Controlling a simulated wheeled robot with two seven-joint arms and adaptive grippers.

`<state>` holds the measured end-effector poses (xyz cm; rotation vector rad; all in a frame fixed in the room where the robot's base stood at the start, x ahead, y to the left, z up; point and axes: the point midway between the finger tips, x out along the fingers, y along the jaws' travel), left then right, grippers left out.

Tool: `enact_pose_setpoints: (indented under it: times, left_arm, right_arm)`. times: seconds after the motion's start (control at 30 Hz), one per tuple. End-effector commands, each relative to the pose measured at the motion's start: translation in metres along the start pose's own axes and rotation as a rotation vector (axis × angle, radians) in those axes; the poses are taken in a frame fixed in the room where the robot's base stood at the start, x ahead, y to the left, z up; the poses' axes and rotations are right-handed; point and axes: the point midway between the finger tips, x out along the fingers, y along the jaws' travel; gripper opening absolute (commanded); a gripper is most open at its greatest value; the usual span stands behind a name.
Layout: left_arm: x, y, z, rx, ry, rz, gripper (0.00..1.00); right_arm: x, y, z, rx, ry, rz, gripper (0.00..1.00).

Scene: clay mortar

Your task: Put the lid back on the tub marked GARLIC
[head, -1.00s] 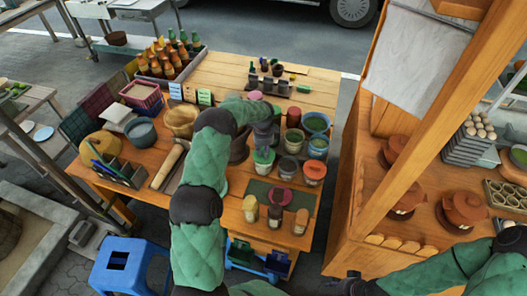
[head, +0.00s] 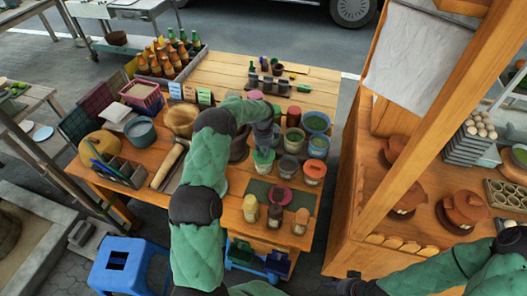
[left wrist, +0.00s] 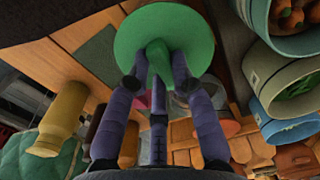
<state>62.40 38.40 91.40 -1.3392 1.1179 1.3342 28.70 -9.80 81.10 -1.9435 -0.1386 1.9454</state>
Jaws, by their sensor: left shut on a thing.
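My left gripper (left wrist: 158,75) is shut on the knob of a round green lid (left wrist: 180,22). In the head view the left gripper (head: 263,143) points down, with the green lid (head: 263,157) just under it among the tubs. What lies directly beneath the lid is hidden, so I cannot tell whether it touches a tub. No GARLIC lettering is readable. My right gripper (head: 350,284) is low at the bottom, too small to read.
A red-topped tub (head: 314,171) and a dark-topped tub (head: 287,167) stand close by. Several jars (head: 275,214) line the front edge. A wooden pestle (head: 170,163) lies left; a wooden stall post stands right.

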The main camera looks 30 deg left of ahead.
Motion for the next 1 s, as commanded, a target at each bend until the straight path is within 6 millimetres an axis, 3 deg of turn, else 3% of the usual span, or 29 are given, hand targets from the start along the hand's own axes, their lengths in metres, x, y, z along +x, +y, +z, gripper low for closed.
enact_pose_setpoints:
  times: [0.47,0.5,0.57,0.8,0.9,1.0]
  left_arm:
    - [0.0,-0.0001,-0.0001,0.0,0.0,0.0,0.01]
    - [0.0,-0.0002,-0.0001,0.0,0.0,0.0,0.35]
    - [0.0001,-0.0001,0.0,0.0,0.0,0.0,0.51]
    - [0.0001,-0.0001,0.0,0.0,0.0,0.0,0.51]
    - [0.0002,0.0,-0.0001,0.0,0.0,0.0,0.74]
    - [0.0003,0.0,-0.0001,0.0,0.0,0.0,0.75]
  right_arm:
    - [0.0015,0.0005,0.0,0.0,0.0,0.0,0.4]
    - [0.0015,0.0005,0.0,0.0,0.0,0.0,0.4]
    - [0.0015,0.0005,0.0,0.0,0.0,0.0,0.4]
    - [0.0015,0.0005,0.0,0.0,0.0,0.0,0.4]
    - [0.0015,0.0005,0.0,0.0,0.0,0.0,0.4]
    - [0.0015,0.0005,0.0,0.0,0.0,0.0,0.4]
